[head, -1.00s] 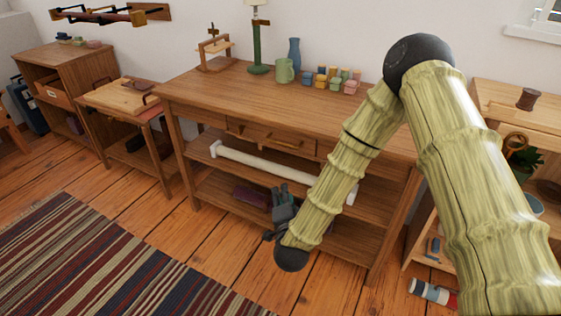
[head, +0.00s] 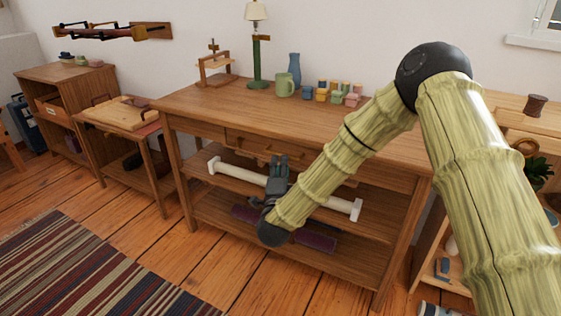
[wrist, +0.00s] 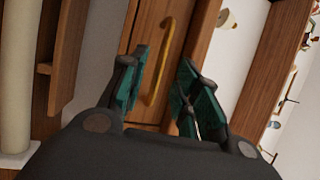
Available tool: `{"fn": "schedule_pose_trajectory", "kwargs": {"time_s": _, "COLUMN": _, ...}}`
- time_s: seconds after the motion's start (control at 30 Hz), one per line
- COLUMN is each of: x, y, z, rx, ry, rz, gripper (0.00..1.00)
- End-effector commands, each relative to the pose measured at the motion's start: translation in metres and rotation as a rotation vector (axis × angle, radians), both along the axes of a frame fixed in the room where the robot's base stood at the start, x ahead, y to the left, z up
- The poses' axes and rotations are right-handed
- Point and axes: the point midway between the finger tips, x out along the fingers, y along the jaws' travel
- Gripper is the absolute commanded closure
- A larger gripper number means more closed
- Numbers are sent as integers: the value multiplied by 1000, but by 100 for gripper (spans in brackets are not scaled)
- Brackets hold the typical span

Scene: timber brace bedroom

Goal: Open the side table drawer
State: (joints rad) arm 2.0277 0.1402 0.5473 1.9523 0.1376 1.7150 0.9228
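The side table (head: 200,97) is a long wooden table with lower shelves against the wall. Its drawer (head: 237,140) sits under the tabletop and looks closed. The drawer's curved yellow-brown handle (wrist: 160,62) shows in the wrist view, and in the head view (head: 266,151). My gripper (head: 279,163) is in front of the table, just below the drawer handle. In the wrist view my gripper (wrist: 160,85) has its teal-padded fingers apart, with the handle seen between and beyond them. The gripper looks empty and does not clearly touch the handle.
A white bar (head: 236,174) lies on the upper shelf near my gripper. A striped rug (head: 80,270) covers the floor at left.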

Motion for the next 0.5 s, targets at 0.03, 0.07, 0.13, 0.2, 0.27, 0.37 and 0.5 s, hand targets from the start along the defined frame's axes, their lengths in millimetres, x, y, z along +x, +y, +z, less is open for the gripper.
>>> {"fn": "schedule_pose_trajectory", "kwargs": {"time_s": 0.03, "x": 8, "y": -2, "z": 1, "rx": 0, "ry": -3, "rz": -2, "gripper": 68}}
{"fn": "schedule_pose_trajectory", "kwargs": {"time_s": 0.07, "x": 12, "y": -2, "z": 1, "rx": 0, "ry": -2, "rz": -1, "gripper": 68}}
{"fn": "schedule_pose_trajectory", "kwargs": {"time_s": 0.13, "x": 21, "y": -3, "z": 3, "rx": 0, "ry": -2, "rz": -2, "gripper": 68}}
{"fn": "schedule_pose_trajectory", "kwargs": {"time_s": 0.2, "x": 28, "y": -4, "z": 5, "rx": 0, "ry": -1, "rz": -1, "gripper": 68}}
{"fn": "schedule_pose_trajectory", "kwargs": {"time_s": 0.27, "x": 32, "y": -5, "z": 6, "rx": 0, "ry": -2, "rz": -1, "gripper": 68}}
{"fn": "schedule_pose_trajectory", "kwargs": {"time_s": 0.37, "x": 37, "y": -5, "z": 7, "rx": 0, "ry": -1, "rz": 0, "gripper": 68}}
{"fn": "schedule_pose_trajectory", "kwargs": {"time_s": 0.5, "x": 40, "y": -5, "z": 8, "rx": 0, "ry": 0, "rz": 0, "gripper": 68}}
